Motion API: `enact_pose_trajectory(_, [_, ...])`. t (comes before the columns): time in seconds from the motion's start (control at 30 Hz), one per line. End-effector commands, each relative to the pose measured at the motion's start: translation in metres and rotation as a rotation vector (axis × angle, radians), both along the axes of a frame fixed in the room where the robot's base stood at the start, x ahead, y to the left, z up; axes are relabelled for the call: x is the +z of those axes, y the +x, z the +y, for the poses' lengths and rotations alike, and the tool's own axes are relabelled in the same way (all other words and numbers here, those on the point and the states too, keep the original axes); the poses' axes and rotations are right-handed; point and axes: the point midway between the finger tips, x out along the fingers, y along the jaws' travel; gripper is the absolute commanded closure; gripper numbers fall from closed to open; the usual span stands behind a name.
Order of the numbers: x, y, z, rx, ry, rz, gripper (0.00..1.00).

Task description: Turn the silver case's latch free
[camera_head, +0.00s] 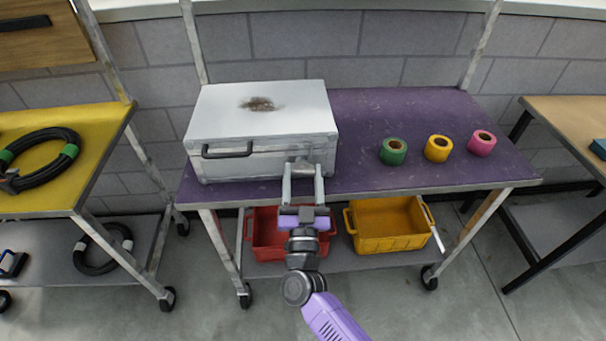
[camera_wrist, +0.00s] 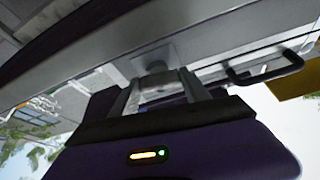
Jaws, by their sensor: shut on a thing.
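The silver case (camera_head: 262,125) lies shut on the purple tabletop, with a brown smudge on its lid and a dark handle (camera_head: 227,151) on its front. My gripper (camera_head: 302,168) is at the right part of the case's front face, with its two fingers closed on the latch. The fingers hide most of the latch. In the wrist view the latch (camera_wrist: 155,62) shows as a grey piece at the fingertips, against the case's side. The case's handle also shows there to the right (camera_wrist: 265,70).
A red bin (camera_head: 268,240) and a yellow bin (camera_head: 390,225) sit on the lower shelf. A yellow table (camera_head: 85,165) stands left.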

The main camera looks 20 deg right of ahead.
Motion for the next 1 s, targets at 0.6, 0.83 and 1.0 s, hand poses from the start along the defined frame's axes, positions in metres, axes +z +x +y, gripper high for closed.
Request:
enact_pose_trajectory(0.6, [0.0024, 0.0009, 0.0044, 0.001, 0.545, -0.176, 0.86])
enact_pose_trajectory(0.83, [0.0037, 0.0006, 0.005, 0.0, 0.753, -0.244, 0.86])
enact_pose_trajectory(1.0, [0.0051, 0.0009, 0.0054, 0.0, 0.906, -0.293, 0.86])
